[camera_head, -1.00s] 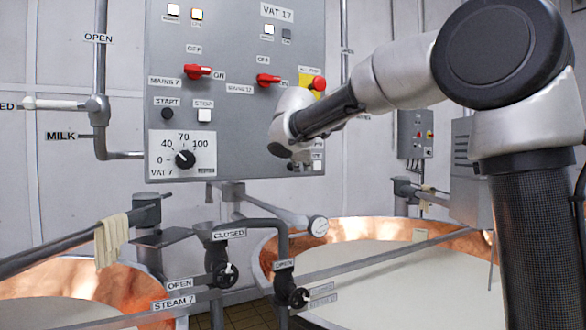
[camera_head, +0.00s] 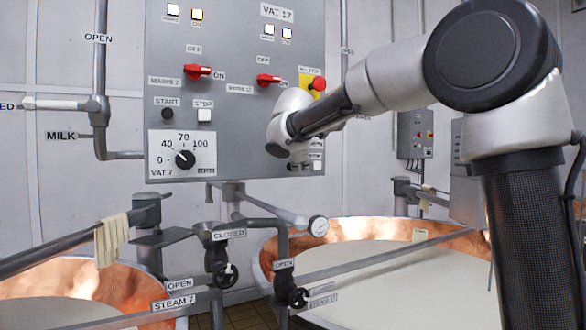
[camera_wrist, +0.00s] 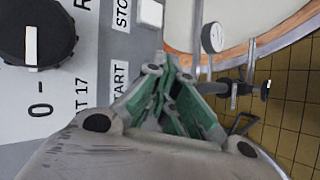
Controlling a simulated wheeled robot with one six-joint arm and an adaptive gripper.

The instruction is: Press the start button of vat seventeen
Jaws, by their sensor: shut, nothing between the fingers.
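The grey control panel (camera_head: 235,100) carries VAT 7 controls on its left and VAT 17 controls on its right. My forearm and wrist cover the lower VAT 17 part in the head view, hiding its start button. In the wrist view, the VAT 17 START label (camera_wrist: 120,85) is beside my gripper (camera_wrist: 166,70), whose green fingers are together and empty. The start button is hidden behind the fingers, so I cannot tell whether they touch it. Two VAT 17 lamps are lit, the left lamp (camera_head: 268,31) and the right lamp (camera_head: 287,33).
A white stop button (camera_wrist: 151,13) and a black dial (camera_wrist: 38,30) are near the gripper. The red-and-yellow stop knob (camera_head: 317,85) is above my wrist. VAT 7's black start button (camera_head: 167,113) is further left. Pipes and copper vats (camera_head: 350,228) stand below.

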